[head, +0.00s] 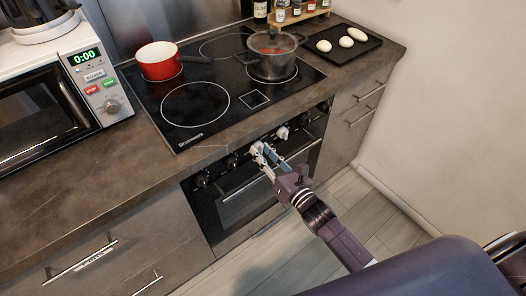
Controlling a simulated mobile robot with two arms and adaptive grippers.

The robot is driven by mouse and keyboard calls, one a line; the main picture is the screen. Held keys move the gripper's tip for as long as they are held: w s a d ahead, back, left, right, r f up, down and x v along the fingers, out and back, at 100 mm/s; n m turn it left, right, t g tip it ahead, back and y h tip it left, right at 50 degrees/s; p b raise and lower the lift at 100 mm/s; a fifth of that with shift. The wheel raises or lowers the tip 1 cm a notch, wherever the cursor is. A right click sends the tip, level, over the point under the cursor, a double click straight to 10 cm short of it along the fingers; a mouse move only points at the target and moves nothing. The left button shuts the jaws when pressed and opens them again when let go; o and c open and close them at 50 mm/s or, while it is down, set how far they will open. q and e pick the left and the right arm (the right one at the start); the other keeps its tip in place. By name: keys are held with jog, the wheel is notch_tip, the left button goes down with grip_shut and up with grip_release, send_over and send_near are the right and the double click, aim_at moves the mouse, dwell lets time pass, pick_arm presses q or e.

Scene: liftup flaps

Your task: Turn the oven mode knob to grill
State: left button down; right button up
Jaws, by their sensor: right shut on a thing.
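The oven (224,210) is built in below the hob, with a row of knobs along its top front panel. A dark knob (232,162) shows left of my right gripper, and a light-coloured knob (282,133) shows just right of it. My right gripper (261,153) is at the middle of this panel, its fingers closed on an oven knob that they mostly hide. I cannot read any mode marking or the knob's angle. My left gripper is not in view.
The oven handle (240,186) runs below the knobs, close under my right gripper. The hob (197,104) above holds a red pan (158,62) and a grey pot (272,62). A microwave (60,95) stands at the left. The floor before the oven is clear.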

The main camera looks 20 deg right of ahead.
jog(key=m+p, duration=0.1)
jog(key=m, duration=0.5)
jog(key=shift+r+g+p, duration=0.1)
jog(key=shift+g+p, duration=0.2)
jog(key=shift+p, duration=0.1)
jog(key=m+p, duration=0.1)
jog(key=m, duration=0.4)
jog(key=shift+y, duration=0.3)
jog(key=m, duration=0.3)
jog(key=m+p, duration=0.1)
jog(key=m, duration=0.2)
jog(key=shift+d+g+y, duration=0.1)
jog(key=shift+g+y, duration=0.2)
jog(key=m, duration=0.5)
jog(key=shift+w, duration=0.1)
jog(key=m+b, duration=0.1)
jog(key=m, duration=0.6)
jog(key=m+b, duration=0.2)
jog(key=m, duration=0.6)
jog(key=m+t+b, duration=0.1)
jog(key=m+b, duration=0.1)
jog(key=m, duration=0.5)
jog(key=shift+f+m+y, duration=0.25)
jog(key=shift+m+y, duration=0.15)
jog(key=o, duration=1.2)
jog(key=shift+c, duration=0.2)
